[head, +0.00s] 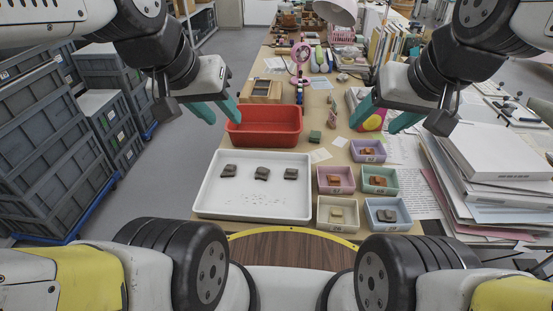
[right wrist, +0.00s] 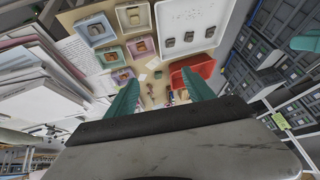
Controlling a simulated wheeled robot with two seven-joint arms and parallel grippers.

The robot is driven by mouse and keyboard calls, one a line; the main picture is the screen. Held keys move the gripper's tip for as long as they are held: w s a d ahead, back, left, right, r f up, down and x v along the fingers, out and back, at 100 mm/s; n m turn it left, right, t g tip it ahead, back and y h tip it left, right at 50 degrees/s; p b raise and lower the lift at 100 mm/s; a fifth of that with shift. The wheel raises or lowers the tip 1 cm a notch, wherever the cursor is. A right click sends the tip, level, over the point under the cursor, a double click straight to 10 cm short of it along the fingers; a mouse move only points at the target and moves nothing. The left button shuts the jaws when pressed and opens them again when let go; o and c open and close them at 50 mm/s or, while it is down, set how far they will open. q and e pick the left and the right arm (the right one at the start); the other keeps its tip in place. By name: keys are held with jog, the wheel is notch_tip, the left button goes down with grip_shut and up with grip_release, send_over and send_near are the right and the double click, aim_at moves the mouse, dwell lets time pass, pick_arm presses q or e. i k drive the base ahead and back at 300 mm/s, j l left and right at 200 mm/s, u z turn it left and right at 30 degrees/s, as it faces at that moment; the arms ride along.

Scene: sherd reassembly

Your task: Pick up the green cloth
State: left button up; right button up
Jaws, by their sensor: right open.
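My left gripper (head: 227,121) is open and empty, over the left end of the red tub.
A white tray (head: 210,202) with three dark sherds lies in front. Several small boxes with sherds, among them a pink one (head: 335,188), stand to its right. Paper stacks (head: 495,160) rise at the right. A pink magnifier lamp (head: 300,55) stands further back.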

aim_at(316, 136)
jog(key=i+l+u, duration=0.15)
jog(key=u, duration=0.3)
jog(key=l+u, duration=0.4)
jog(key=i+j, duration=0.05)
